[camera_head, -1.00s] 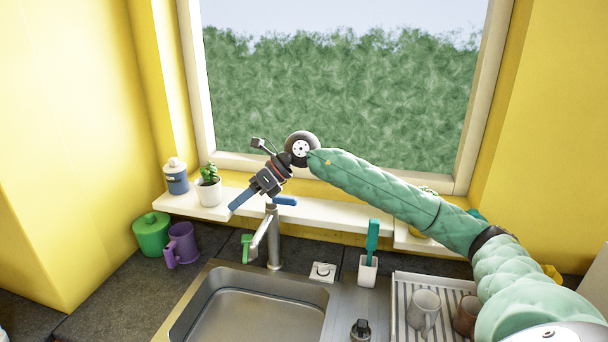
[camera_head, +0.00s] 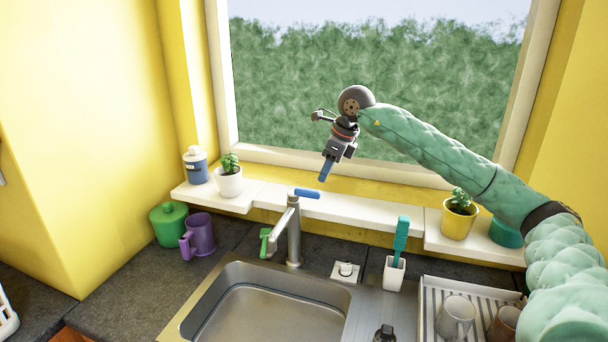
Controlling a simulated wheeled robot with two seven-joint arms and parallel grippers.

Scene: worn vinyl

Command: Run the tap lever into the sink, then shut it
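The tap (camera_head: 293,235) stands behind the steel sink (camera_head: 270,308). Its blue lever (camera_head: 307,193) sits on top and points to the right. The spout comes forward and left, with a green end piece (camera_head: 265,243). No water shows at the spout. My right gripper (camera_head: 326,171) hangs above and slightly right of the lever, pointing down, apart from it in the picture. Its blue fingers look close together, but I cannot tell whether they are shut. I see nothing held in it. My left gripper is not in view.
On the sill stand a blue-and-white bottle (camera_head: 196,166), a white plant pot (camera_head: 229,181) and a yellow pot (camera_head: 458,220). A green canister (camera_head: 168,225) and purple mug (camera_head: 202,235) stand left. A brush holder (camera_head: 394,274) and dish rack (camera_head: 429,312) stand right.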

